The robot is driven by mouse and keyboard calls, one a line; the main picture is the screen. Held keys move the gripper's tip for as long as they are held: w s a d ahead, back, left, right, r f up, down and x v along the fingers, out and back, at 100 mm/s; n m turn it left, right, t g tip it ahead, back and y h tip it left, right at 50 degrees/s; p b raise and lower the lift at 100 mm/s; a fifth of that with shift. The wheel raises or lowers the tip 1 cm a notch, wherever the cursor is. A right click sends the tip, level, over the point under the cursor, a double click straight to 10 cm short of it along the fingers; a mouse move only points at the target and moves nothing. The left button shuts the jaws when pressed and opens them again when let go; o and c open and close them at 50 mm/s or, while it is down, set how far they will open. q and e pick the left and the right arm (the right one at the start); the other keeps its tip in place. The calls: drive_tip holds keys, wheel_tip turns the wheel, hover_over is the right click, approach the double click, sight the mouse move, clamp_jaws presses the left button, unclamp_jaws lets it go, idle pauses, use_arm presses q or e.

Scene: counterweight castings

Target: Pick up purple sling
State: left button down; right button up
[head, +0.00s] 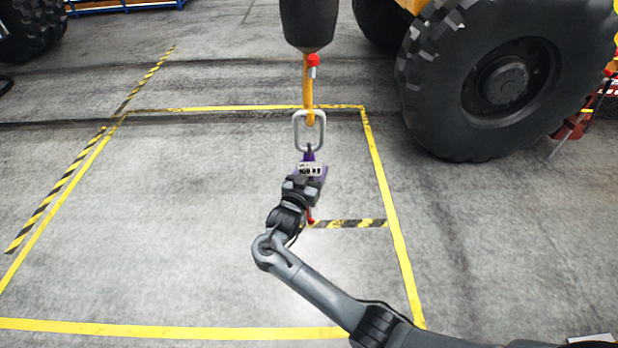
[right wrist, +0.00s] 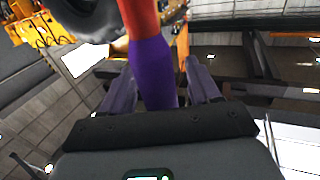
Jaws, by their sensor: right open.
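The purple sling (head: 308,156) hangs below a grey oblong link (head: 297,130) in the middle of the head view, with a white weight label (head: 311,169) at it. My right gripper (head: 306,178) is right at the sling and hides much of it. In the right wrist view the purple sling (right wrist: 153,75) runs between the two fingers of my open right gripper (right wrist: 160,84), with a gap on the right; I cannot tell whether the left finger touches it. An orange-red part continues above the purple. My left gripper is not in view.
A yellow hook (head: 308,90) under a dark hoist block (head: 308,22) carries the link. A large black tyre (head: 450,90) of a vehicle stands at the right.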

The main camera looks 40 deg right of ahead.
drive_tip(key=shift+c, duration=0.3)
clamp_jaws()
drive_tip(key=shift+r, duration=0.15)
drive_tip(key=shift+r, duration=0.1)
